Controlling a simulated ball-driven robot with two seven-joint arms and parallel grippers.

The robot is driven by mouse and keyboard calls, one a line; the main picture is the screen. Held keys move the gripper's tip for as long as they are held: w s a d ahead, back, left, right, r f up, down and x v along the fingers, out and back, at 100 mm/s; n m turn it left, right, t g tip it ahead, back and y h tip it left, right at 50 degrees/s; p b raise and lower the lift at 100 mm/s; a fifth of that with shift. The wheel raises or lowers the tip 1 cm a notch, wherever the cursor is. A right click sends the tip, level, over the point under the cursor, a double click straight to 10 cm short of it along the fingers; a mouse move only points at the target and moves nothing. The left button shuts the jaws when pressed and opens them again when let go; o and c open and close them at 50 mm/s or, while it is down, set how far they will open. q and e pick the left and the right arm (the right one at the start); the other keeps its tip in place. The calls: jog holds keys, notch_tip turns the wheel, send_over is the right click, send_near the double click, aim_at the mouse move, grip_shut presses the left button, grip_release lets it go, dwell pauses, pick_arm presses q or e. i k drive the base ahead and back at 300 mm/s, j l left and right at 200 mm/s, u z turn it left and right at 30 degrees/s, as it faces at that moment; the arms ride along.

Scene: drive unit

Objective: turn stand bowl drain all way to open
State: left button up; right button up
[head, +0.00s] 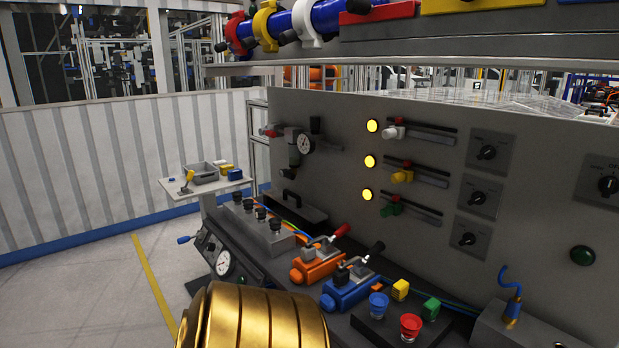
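A filter and regulator unit with a round white gauge (305,145) is mounted at the left end of the grey panel. Below its body hangs a small dark greenish bowl (293,158). A drain at the bowl's lower end (293,174) is too small to make out, so I cannot tell its position. A red knob (268,131) sticks out to the left of the unit. Neither of my grippers is in view, and nothing touches the unit.
Under the unit lies a dark tray with a handle (288,206). An orange toggle clamp (318,264) and a blue toggle clamp (350,290) stand on the bench. A side shelf (180,192) holds a grey bin. A blue-handled lever (188,239) juts out leftward. Open floor lies left.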

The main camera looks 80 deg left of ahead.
aim_at(284, 173)
jog(key=u, duration=2.75)
